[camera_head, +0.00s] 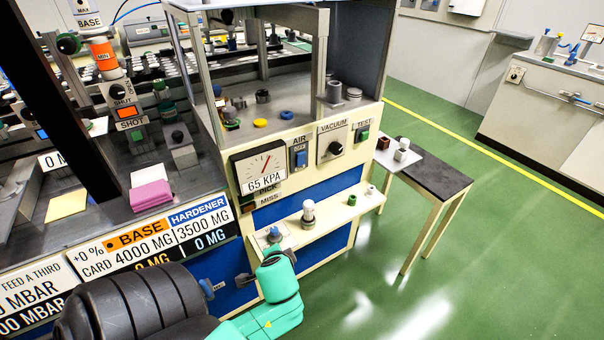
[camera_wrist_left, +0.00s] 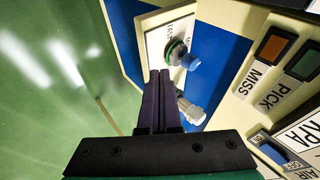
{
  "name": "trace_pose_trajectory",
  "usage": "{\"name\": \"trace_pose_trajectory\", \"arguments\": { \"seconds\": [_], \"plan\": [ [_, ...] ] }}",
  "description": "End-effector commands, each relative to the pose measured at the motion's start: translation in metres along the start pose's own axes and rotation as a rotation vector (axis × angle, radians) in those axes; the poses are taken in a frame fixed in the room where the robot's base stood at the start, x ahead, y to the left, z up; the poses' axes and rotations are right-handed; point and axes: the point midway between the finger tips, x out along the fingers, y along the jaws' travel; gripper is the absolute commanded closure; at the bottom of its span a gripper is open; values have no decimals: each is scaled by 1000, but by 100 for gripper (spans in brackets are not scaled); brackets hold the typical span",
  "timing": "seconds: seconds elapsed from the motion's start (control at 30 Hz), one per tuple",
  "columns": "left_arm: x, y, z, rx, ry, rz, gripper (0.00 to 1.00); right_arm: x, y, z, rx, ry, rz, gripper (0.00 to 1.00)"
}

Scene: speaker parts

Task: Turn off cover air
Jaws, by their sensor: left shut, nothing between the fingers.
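The AIR switch (camera_head: 299,156) is a blue rocker under an "AIR" label on the cream panel, right of the pressure dial. It also shows in the left wrist view (camera_wrist_left: 273,149) at the lower right, apart from my fingers. Its setting is too small to read surely. My left gripper (camera_wrist_left: 160,76) is shut and empty, its dark fingers together. They point toward a white plate with a round green-and-blue part (camera_wrist_left: 179,52). In the head view my teal left hand is low in front of the panel, below the switch. My right gripper is not in view.
The dial (camera_head: 264,168) reads 65 KPA. PICK (camera_wrist_left: 299,64) and MISS (camera_wrist_left: 272,50) indicators sit below it. A VACUUM knob (camera_head: 335,148) and a TEST button (camera_head: 364,135) are right of the switch. A ledge with a white-topped cylinder (camera_head: 308,213) juts out below.

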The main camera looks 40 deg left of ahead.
Motion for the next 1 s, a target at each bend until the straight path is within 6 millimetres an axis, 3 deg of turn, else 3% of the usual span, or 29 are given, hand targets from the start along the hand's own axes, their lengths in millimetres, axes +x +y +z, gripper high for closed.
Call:
{"name": "trace_pose_trajectory", "arguments": {
  "seconds": [0.1, 0.2, 0.3, 0.43, 0.77, 1.0],
  "plan": [
    [-19, -54, -22, 156, 106, -279, 100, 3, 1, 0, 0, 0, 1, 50],
    [-49, -84, -52, 304, 231, -508, 100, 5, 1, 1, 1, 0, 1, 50],
    [-83, -94, -81, 447, 358, -694, 100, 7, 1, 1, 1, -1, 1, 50],
    [-111, -91, -101, 559, 463, -822, 100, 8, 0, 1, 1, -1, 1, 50],
    [-114, -91, -104, 569, 474, -838, 100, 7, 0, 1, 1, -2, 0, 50],
    [-98, -111, -124, 568, 473, -842, 100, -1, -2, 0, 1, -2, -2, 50]
  ]
}}
